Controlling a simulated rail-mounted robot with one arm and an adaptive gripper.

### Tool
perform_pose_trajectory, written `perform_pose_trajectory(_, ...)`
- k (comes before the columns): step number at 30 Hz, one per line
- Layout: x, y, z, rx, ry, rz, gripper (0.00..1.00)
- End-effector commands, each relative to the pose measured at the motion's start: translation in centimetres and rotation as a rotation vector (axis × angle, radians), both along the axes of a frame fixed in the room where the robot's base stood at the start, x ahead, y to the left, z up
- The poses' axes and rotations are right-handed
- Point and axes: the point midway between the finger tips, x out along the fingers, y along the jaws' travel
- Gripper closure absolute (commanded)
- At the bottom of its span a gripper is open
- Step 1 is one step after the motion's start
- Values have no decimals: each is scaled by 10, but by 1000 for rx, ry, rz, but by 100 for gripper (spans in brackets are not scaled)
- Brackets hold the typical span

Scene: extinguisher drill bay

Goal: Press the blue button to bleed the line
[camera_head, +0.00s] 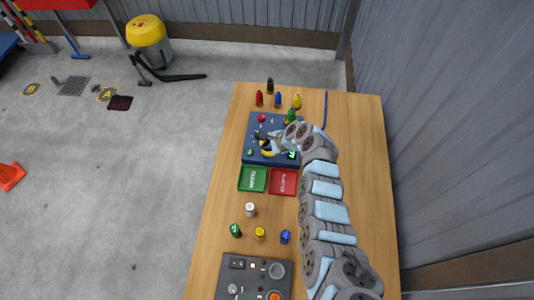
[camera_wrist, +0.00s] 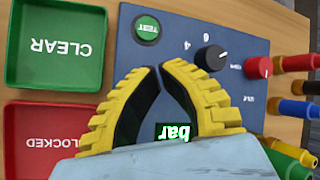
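A blue control panel (camera_head: 255,136) lies on the wooden table; it also shows in the wrist view (camera_wrist: 185,30). It carries a green TEST button (camera_wrist: 147,29), a black knob (camera_wrist: 210,58), a red knob (camera_wrist: 258,68) and a lit display reading "bar" (camera_wrist: 173,132). My gripper (camera_head: 264,149) is over the panel. In the wrist view its yellow fingers (camera_wrist: 160,68) come together at the tips, with nothing between them. I cannot make out a blue button; the fingers and wrist hide part of the panel.
A green CLEAR tray (camera_wrist: 14,75) and a red tray (camera_wrist: 12,158) lie beside the panel. Several small coloured bottles (camera_head: 278,100) stand behind it. Four-coloured small containers (camera_head: 250,210) and a grey control box (camera_head: 235,264) are at the front. The table's right side (camera_head: 365,150) is mostly clear.

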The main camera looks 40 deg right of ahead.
Motion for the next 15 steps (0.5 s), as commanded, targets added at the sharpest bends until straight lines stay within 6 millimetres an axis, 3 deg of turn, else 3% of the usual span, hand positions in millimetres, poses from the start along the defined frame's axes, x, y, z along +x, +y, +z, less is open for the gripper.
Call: perform_pose_trajectory(15,0,0,-8,-1,0,0,100)
